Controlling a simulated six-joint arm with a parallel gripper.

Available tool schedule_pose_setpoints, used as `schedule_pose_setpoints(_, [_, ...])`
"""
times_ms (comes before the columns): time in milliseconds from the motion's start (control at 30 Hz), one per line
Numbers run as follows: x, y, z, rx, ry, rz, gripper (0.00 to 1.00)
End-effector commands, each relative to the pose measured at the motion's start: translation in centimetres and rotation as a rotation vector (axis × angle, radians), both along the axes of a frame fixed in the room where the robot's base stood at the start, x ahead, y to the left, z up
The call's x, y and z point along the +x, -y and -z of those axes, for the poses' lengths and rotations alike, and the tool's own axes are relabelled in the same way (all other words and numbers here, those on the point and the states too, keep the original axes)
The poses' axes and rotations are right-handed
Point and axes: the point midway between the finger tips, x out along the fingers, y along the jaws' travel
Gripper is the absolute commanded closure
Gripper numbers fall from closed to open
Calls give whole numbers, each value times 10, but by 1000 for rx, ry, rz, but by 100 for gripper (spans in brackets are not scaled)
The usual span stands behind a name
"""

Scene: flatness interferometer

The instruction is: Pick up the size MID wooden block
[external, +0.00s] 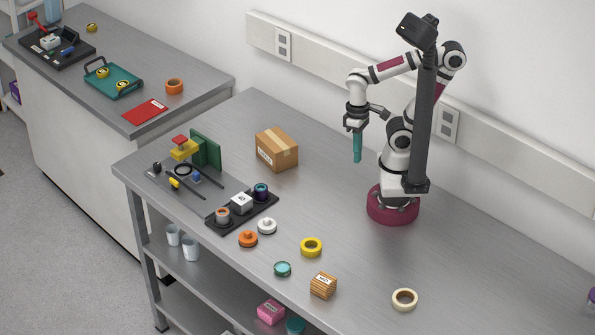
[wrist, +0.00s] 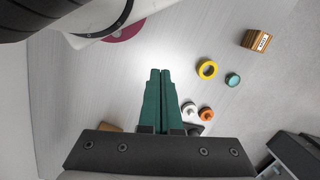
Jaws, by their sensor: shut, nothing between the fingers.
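A wooden block (external: 323,285) with a small white label stands near the front edge of the bench in the external view; the label is too small to read surely. It also shows at the upper right of the wrist view (wrist: 257,39). My gripper (external: 357,160) has teal fingers that point down, high above the bench and well away from the block. In the wrist view the fingers (wrist: 160,72) lie side by side, shut and empty.
A yellow ring (external: 311,247), a teal-topped round piece (external: 282,269), and orange (external: 248,239) and white (external: 267,226) knobs stand near the block. A cream tape roll (external: 404,299) is to its right. A cardboard box (external: 277,149) and black tray (external: 215,225) are farther left.

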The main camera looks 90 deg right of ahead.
Motion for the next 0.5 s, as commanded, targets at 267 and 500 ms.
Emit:
schedule_pose_setpoints(267, [0, 0, 0, 0, 0, 0, 100])
schedule_pose_setpoints(500, [0, 0, 0, 0, 0, 0, 91])
